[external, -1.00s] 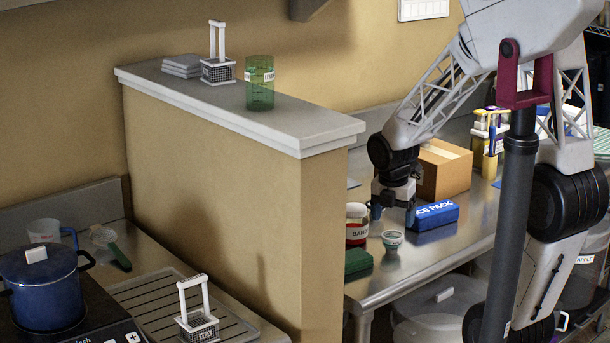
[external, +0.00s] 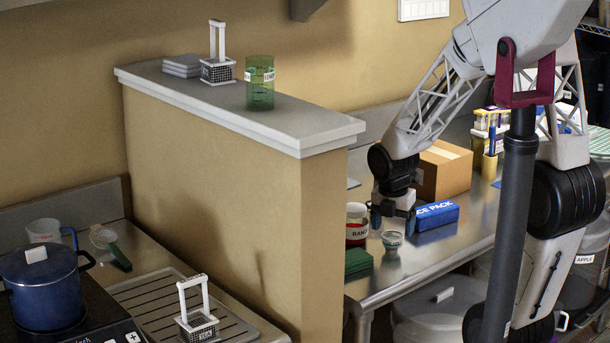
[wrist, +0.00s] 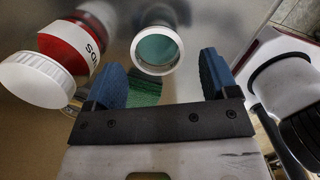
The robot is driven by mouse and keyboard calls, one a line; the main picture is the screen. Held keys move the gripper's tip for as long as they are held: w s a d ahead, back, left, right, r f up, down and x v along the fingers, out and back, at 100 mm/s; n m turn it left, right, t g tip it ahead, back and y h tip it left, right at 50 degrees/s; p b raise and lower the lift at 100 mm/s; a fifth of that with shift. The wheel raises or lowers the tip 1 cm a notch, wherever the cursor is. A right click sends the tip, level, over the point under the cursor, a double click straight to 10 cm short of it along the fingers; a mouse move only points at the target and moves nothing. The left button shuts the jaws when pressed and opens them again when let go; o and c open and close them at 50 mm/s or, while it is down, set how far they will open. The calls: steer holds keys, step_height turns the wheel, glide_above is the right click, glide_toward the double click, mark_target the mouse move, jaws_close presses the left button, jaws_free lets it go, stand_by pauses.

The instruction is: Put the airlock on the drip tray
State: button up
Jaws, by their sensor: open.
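A small pale labelled cup with a teal inside (external: 392,240), which looks like the airlock though I cannot read its label, stands upright on the right steel counter. In the wrist view the cup's rim and teal inside (wrist: 155,48) show ahead of the gap between my fingers. My gripper (external: 393,221) is open and empty, just above the cup; its two blue fingers (wrist: 162,80) also show in the wrist view. The ribbed drip tray (external: 152,306) lies on the left counter, beyond the tan partition wall, with a white wire basket (external: 198,325) on it.
A red-and-white jar (external: 357,232), green cloths (external: 357,262) and a blue ice pack (external: 436,215) stand close around my gripper. The partition ledge (external: 300,128) holds a green cylinder (external: 260,85) and another basket. A blue pot (external: 42,290) stands at the left.

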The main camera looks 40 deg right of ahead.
mark_target(392, 241)
steer(key=shift+f, duration=0.1)
steer(key=shift+w+d+f, duration=0.15)
steer(key=shift+f, duration=1.1)
steer(key=shift+w+d+f, duration=0.1)
steer(key=shift+f, duration=1.15)
steer(key=shift+c, duration=0.2)
steer(key=c, duration=1)
steer(key=shift+r, duration=0.15)
